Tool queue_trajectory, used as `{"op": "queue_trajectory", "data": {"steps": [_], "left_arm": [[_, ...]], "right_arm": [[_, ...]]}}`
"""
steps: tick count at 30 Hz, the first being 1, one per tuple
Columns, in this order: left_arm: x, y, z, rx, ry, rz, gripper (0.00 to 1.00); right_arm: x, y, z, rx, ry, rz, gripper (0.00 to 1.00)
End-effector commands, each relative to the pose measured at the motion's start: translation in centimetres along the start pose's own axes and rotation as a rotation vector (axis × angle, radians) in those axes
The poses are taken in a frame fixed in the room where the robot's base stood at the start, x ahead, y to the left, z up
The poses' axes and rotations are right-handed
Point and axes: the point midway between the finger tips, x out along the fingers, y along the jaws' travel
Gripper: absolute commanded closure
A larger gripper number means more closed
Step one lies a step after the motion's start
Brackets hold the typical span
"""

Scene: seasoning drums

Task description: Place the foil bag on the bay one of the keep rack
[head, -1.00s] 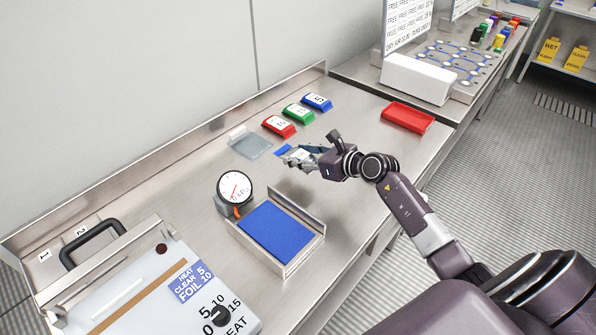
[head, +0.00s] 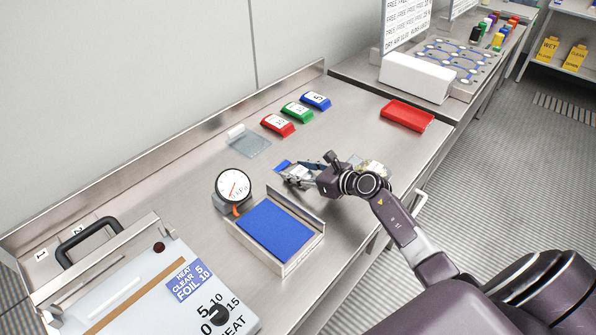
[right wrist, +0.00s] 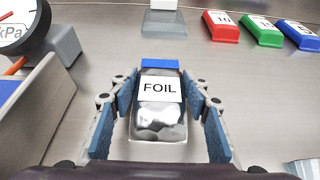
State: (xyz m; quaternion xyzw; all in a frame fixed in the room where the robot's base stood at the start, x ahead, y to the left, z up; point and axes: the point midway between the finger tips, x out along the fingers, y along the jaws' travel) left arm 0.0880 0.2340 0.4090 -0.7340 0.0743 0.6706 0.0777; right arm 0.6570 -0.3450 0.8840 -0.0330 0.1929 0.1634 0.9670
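In the head view, the right gripper (head: 290,174) is over the counter behind the blue-padded tray, with the bag's blue end (head: 283,165) poking out past the fingers. The numbers 1 (head: 41,254) and 2 (head: 79,231) mark a metal surface behind the sealer at far left, probably the keep rack; the sealer partly hides it. My left gripper is not in view.
The heat sealer (head: 150,285) with a black handle stands front left. A round gauge (head: 234,187) and blue-padded tray (head: 318,243) sit beside it. Red, green and blue numbered blocks (head: 278,125) line the back. A red tray (head: 407,116) and another pouch (head: 372,167) lie right.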

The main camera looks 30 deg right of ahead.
Motion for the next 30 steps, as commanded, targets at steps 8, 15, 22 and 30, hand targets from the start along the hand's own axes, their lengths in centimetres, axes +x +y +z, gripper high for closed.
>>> {"op": "queue_trajectory", "data": {"steps": [8, 15, 22, 30], "left_arm": [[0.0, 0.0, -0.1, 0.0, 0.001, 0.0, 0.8], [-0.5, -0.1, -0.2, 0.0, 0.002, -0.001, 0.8], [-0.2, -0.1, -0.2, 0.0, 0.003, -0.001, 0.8], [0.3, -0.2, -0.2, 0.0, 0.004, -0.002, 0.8]], "right_arm": [[0.0, 0.0, 0.0, 0.0, 0.001, 0.0, 0.4], [-0.2, 0.0, 0.5, 0.001, 0.0, 0.0, 0.4], [-3.4, 0.0, 0.1, -0.005, 0.005, 0.0, 0.4], [-8.4, 0.0, 0.1, -0.002, 0.004, 0.0, 0.4]]}}
